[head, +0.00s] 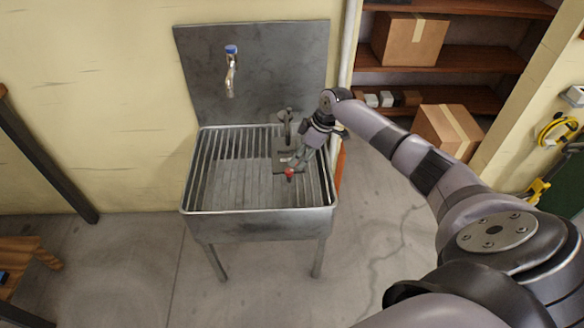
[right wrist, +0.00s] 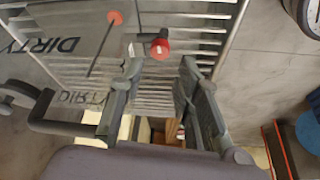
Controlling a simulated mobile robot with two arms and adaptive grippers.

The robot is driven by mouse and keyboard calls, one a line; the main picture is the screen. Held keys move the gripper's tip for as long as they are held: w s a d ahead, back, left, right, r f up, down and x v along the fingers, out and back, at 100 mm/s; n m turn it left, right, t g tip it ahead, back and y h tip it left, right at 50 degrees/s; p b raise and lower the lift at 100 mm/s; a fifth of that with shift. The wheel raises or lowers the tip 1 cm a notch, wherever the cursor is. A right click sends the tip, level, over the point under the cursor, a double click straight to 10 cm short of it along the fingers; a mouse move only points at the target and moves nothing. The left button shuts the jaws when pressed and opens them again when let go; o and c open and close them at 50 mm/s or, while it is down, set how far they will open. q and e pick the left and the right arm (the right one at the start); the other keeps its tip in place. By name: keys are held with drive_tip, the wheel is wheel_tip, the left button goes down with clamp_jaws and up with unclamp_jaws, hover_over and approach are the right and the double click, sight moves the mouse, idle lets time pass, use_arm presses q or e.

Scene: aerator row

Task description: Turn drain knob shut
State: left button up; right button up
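A small red drain knob (head: 289,173) sits over the slatted metal sink (head: 258,221), towards its right side. In the right wrist view the red knob (right wrist: 160,47) is on a short grey stem, just beyond my fingertips and roughly centred between them. My right gripper (head: 298,161) reaches down into the sink from the right, close to the knob. In the wrist view the right gripper (right wrist: 161,66) has its fingers apart with nothing between them. A grey plate (right wrist: 75,40) marked "DIRTY" lies beside the knob, with an orange dot and dark line. My left gripper is not in view.
A blue-topped tap (head: 231,70) is on the metal backsplash above the sink. A grey fitting (head: 286,116) stands at the sink's back right, near my right wrist. Shelves with cardboard boxes (head: 410,40) are at the back right. The floor in front is clear.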

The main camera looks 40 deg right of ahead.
sight(290, 171)
drive_tip(key=x, duration=0.6)
drive_tip(key=shift+f, duration=0.25)
clamp_jaws()
